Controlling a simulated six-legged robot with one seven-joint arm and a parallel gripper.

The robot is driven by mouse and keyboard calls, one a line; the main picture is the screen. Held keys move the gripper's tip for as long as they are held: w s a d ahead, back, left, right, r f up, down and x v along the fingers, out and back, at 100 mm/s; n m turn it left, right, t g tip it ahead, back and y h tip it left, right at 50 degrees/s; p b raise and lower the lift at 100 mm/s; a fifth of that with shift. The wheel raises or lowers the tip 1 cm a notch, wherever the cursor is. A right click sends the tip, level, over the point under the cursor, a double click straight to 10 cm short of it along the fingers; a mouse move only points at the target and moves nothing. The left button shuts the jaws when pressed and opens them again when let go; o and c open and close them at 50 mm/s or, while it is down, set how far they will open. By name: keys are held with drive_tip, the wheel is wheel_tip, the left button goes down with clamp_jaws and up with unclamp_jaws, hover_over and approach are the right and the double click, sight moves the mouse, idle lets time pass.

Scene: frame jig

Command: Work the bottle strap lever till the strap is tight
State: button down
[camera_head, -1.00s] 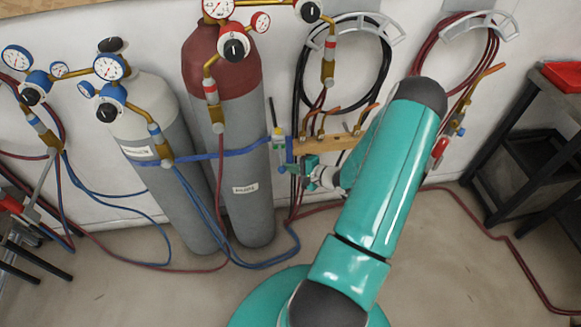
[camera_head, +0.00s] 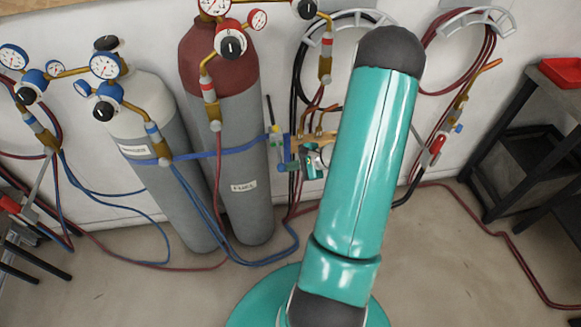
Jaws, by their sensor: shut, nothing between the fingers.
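The blue strap (camera_head: 215,153) runs across the grey bottle (camera_head: 160,125) and the red-topped bottle (camera_head: 241,150). Its right end meets a small buckle (camera_head: 277,142) beside the red-topped bottle. A thin dark upright rod (camera_head: 270,110) rises there; I cannot tell whether it is the lever. The fingertips are small and partly hidden, so contact with the lever cannot be made out.
Gauges and valves (camera_head: 218,35) stand on the bottle tops. Blue hoses (camera_head: 200,205) hang in front of the bottles. Coiled hoses hang on wall hooks (camera_head: 480,20) behind my arm. A black shelf (camera_head: 520,140) with a red tray (camera_head: 562,72) is at right.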

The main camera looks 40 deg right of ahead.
drive_tip(key=shift+s+a+r, duration=0.2)
drive_tip(key=shift+r, duration=0.6)
drive_tip(key=s+d+r, duration=0.3)
drive_tip(key=s+d, duration=0.3)
drive_tip(key=d, duration=0.1)
drive_tip(key=shift+r, duration=0.15)
idle(0.6)
drive_tip(key=shift+a, duration=0.1)
